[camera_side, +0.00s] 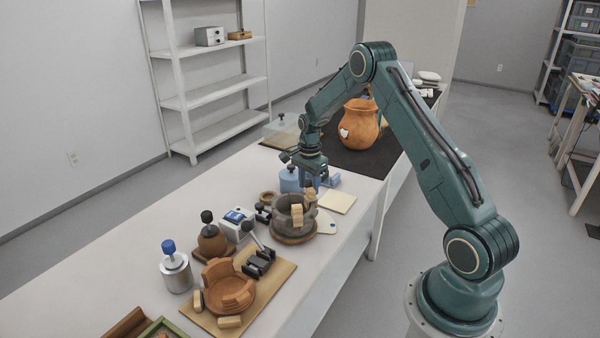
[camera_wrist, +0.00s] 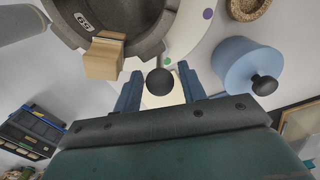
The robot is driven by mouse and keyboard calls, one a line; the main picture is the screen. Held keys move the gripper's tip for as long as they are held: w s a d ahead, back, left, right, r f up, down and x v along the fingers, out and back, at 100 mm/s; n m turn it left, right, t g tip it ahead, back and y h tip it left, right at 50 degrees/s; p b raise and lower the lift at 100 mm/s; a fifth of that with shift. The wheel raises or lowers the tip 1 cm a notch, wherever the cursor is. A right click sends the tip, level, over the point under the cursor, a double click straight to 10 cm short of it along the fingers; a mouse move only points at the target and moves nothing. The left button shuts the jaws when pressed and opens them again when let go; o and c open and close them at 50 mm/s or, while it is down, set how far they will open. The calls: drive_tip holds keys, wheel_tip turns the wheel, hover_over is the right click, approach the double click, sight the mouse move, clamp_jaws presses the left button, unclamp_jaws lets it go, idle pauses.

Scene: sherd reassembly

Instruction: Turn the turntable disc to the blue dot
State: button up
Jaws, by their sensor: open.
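My gripper (camera_wrist: 160,84) is open, its two blue fingers on either side of a black ball knob (camera_wrist: 160,81); I cannot tell if they touch it. In the side view my gripper (camera_side: 311,188) is low over the table, behind the grey pot. The white disc or plate (camera_wrist: 190,38) beside the grey pot (camera_wrist: 62,22) carries a green dot (camera_wrist: 168,61) near the knob and a purple dot (camera_wrist: 208,13) farther off. In the side view its pale edge (camera_side: 327,224) shows right of the grey pot (camera_side: 284,216). No clearly blue dot shows; the knob's base is hidden.
A wooden clip (camera_wrist: 104,60) on the pot stands close to the left finger. A blue cylinder with a black knob (camera_wrist: 247,68) stands close on the right. A cream pad (camera_side: 337,202) lies nearby. Several tools and an orange bowl (camera_side: 229,286) crowd the table's front.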

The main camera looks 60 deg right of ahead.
drive_tip(key=shift+s+a+m, duration=1.95)
drive_tip(key=shift+s+m, duration=0.15)
drive_tip(key=shift+s, duration=1.75)
drive_tip(key=shift+r, duration=2.65)
drive_tip(key=shift+r, duration=0.1)
